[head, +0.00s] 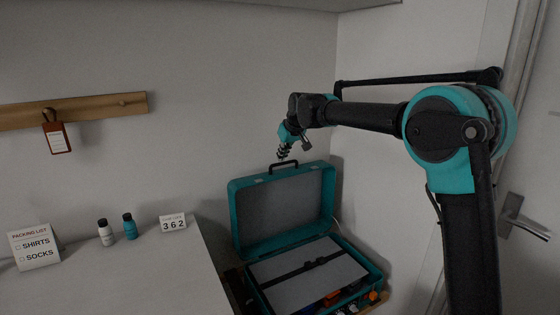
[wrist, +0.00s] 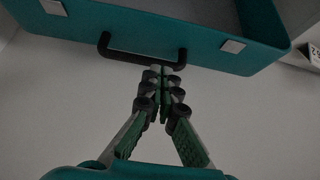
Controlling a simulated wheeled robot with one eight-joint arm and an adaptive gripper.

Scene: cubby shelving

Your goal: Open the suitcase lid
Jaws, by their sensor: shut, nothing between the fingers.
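The teal suitcase (head: 262,289) stands low beside the white counter, in the corner by the walls. Its lid (head: 333,190) stands open, roughly upright, showing a grey lining. A dark handle (head: 284,166) sits on the lid's top edge. The handle also shows in the wrist view (wrist: 140,58), with a metal latch to each side. My gripper (head: 282,156) is shut and empty, just above and behind the handle in the head view. In the wrist view its fingertips (wrist: 164,72) are close to the handle; I cannot tell whether they touch it.
The suitcase base holds a grey panel with a dark strap (head: 300,269) and several small coloured items (head: 345,299). The counter (head: 150,275) carries two bottles, a packing list card (head: 34,248) and a number sign (head: 173,223). A door handle (head: 524,222) is at right.

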